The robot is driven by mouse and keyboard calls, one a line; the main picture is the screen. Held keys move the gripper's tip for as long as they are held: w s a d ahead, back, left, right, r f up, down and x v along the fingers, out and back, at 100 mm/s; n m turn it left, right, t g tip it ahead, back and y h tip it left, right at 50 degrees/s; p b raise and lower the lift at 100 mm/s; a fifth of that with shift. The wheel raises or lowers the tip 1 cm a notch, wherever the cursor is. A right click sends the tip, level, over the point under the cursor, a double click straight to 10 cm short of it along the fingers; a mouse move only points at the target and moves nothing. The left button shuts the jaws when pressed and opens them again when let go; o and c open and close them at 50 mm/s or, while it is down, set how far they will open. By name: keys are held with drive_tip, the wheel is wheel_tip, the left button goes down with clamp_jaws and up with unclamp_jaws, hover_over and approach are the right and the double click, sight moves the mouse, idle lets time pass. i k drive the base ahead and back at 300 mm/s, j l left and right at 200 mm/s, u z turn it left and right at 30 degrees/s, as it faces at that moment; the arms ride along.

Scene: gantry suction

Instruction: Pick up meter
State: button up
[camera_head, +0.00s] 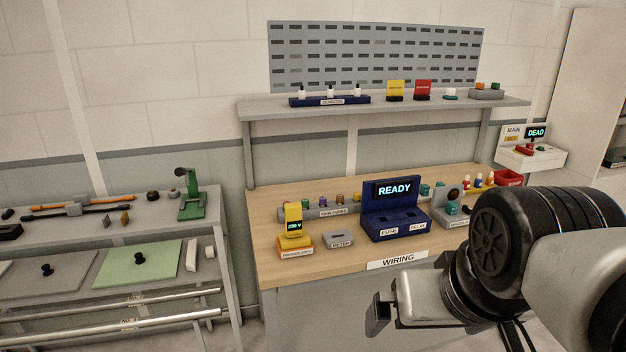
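A yellow handheld meter (293,220) with a lit display reading about 230 V stands upright at the left front of the wooden bench. It is on or just behind a yellow-orange block (295,245) with a small label that is hard to read. To its right is a low grey block labelled METER (340,240), with a dark slot on top and nothing standing in it. My gripper (378,314) is in front of the bench, to the right of and lower in the picture than the meter, apart from it. Its finger opening is not clear from this side.
A blue READY console (394,215) stands right of the grey block on the bench (270,215). A row of small coloured parts (338,208) lies behind. A shelf (380,108) spans above. A grey rack (110,225) with tools stands left. My arm covers the right front.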

sight(292, 211)
drive_tip(key=i+j+u, duration=0.2)
drive_tip(key=i, duration=0.3)
drive_tip(key=i+j+u, duration=0.15)
drive_tip(key=i, duration=0.3)
drive_tip(key=i+j+u, duration=0.2)
drive_tip(key=i, duration=0.3)
